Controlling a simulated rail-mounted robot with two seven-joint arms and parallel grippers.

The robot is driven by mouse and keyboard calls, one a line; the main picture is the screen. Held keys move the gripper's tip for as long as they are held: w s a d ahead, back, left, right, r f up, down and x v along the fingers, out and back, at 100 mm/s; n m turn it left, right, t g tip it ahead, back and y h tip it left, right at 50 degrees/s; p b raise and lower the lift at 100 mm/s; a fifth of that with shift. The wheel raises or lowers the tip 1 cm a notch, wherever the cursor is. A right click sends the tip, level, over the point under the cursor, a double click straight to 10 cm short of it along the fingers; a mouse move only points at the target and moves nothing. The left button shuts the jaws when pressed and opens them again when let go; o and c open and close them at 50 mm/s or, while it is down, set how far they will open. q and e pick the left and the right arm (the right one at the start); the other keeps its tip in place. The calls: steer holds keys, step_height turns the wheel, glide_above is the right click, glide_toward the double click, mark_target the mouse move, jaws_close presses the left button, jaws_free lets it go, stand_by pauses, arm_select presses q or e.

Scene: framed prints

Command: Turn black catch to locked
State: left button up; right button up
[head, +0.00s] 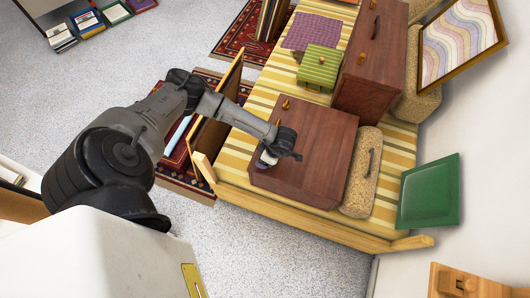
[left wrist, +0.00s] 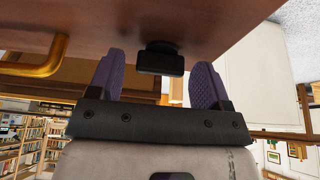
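The black catch (left wrist: 161,58) is a small dark block on the underside-looking face of a reddish-brown wooden box (left wrist: 210,22) in the left wrist view. My left gripper (left wrist: 157,66) has its two purple fingers apart, one on each side of the catch, with clear space between them and it. I cannot tell how far the fingertips are from the wood. In the head view my left gripper (head: 268,158) is at the left part of the brown box (head: 318,145), and the catch cannot be made out there. My right gripper is not in view.
A brass handle (left wrist: 38,68) is on the wood left of the catch. The box stands on a yellow striped surface (head: 235,150) with a wooden rail (head: 290,222).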

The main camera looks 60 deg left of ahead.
arm_select(q)
steer(key=p+v, duration=0.3)
steer(key=v, duration=1)
steer(key=shift+r+p, duration=0.35)
steer(key=shift+w+d, duration=0.15)
steer(key=shift+d, duration=0.05)
